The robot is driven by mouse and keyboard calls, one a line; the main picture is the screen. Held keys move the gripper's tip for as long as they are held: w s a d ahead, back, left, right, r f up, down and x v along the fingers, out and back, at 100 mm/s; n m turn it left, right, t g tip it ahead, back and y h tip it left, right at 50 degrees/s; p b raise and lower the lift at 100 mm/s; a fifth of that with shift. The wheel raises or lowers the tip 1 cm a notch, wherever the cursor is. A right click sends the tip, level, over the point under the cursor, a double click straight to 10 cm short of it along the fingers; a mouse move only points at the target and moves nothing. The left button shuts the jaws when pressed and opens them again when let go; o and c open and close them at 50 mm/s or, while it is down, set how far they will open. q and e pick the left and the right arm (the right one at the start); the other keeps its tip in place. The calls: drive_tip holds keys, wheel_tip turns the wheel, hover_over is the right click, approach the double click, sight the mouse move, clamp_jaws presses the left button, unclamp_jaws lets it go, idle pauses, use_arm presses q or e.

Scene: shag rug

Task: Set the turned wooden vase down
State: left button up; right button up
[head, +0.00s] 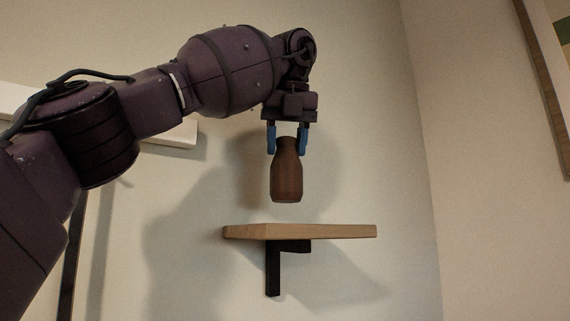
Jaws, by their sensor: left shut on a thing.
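The turned wooden vase (287,176) is brown, with a narrow neck and a wider body. My left gripper (288,142) is above it, pointing down, with its blue fingers shut on the neck. The vase hangs upright, and a gap shows between its base and the wooden wall shelf (330,232) below. The top of the shelf is not seen, as the view looks from below. My right gripper is not in view.
A black bracket (273,268) holds the shelf against the pale wall. A white ledge (184,133) is behind my left arm at the left. A wood-edged frame (543,85) is at the upper right. The space right of the vase is clear.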

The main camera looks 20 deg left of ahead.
sight(285, 164)
use_arm(q)
drive_tip(key=shift+f, duration=1.55)
drive_tip(key=shift+w+a+f, duration=0.15)
drive_tip(key=shift+f, duration=0.2)
drive_tip(key=shift+f, duration=0.1)
drive_tip(key=o, duration=1.3)
drive_tip(key=shift+v, duration=6.15)
